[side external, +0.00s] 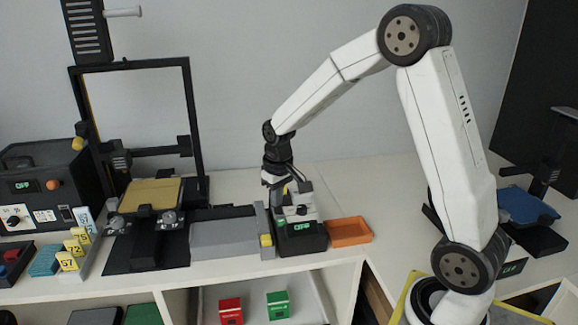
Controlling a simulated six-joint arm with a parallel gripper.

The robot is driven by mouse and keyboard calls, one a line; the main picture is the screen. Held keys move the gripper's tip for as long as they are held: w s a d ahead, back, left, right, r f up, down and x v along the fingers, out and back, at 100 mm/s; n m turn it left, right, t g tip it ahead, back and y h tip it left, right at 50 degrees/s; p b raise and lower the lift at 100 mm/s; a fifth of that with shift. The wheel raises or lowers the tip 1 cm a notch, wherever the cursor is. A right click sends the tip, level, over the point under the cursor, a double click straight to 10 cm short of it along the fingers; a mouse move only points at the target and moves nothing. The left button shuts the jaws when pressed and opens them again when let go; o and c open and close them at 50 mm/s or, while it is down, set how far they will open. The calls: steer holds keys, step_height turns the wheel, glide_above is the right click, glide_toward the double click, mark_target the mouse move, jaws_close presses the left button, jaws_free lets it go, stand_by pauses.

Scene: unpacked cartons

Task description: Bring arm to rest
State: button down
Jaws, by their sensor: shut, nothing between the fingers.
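My gripper (288,187) is at the end of my white arm, pointing down over a small black device (300,238) with a green lit display. The fingers are small in this view and partly merge with the grey upper part of the device behind or below them. The gripper looks shut, and I see nothing held in it. I cannot tell whether it touches the device.
An orange tray (349,231) sits right of the device. A grey block (222,236) and a black-framed machine with a yellow plate (150,194) stand left. Red (231,311) and green (278,304) boxes lie on the shelf below.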

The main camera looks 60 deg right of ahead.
steer(key=s+a+f+n+t, duration=0.1)
steer(key=s+a+f+n, duration=0.1)
steer(key=s+a, duration=0.7)
steer(key=shift+s+a+t, duration=0.4)
steer(key=shift+s, duration=1.8)
